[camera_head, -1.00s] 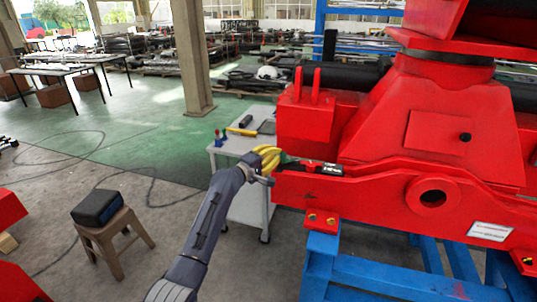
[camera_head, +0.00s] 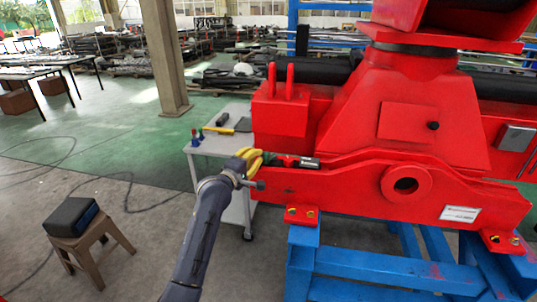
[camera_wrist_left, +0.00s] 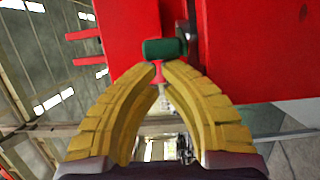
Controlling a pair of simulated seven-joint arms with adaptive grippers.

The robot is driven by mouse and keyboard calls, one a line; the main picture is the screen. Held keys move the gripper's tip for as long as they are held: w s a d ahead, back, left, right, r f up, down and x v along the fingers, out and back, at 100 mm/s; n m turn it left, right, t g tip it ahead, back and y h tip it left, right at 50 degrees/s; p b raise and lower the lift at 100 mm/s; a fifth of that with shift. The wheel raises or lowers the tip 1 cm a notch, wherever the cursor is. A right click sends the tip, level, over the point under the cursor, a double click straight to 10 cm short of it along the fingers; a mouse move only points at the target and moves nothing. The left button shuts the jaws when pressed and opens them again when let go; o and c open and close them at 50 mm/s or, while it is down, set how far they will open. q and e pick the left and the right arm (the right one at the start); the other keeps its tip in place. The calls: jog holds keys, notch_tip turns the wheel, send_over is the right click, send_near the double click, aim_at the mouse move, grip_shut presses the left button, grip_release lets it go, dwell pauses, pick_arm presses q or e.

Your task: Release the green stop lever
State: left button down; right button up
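The green stop lever (camera_wrist_left: 164,49) shows in the left wrist view as a dark green grip with a red stem below it, against the red machine. My left gripper (camera_wrist_left: 160,72) has two curved yellow fingers, with their tips drawn in on the red stem just below the green grip. In the head view my left gripper (camera_head: 254,158) is at the left end of the red crane part (camera_head: 330,195), and its fingers hide most of the lever. My right gripper is not in view.
A grey trolley (camera_head: 205,147) with tools stands behind my left gripper. A blue stand (camera_head: 345,262) carries the red crane part. A stool (camera_head: 92,243) with a black box (camera_head: 71,216) is at the left. The floor between stool and trolley is mostly clear, with a cable on it.

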pick_arm(q)
jog(key=shift+s+d, duration=0.75)
jog(key=shift+s, duration=0.25)
dwell(1.2)
jog(key=a, duration=0.1)
jog(key=w+a, duration=0.1)
jog(key=a, duration=0.1)
jog(key=shift+w, duration=0.25)
jog(key=shift+a, duration=0.35)
jog(key=s+a, duration=0.1)
jog(key=s, duration=0.8)
jog(key=shift+s, duration=0.35)
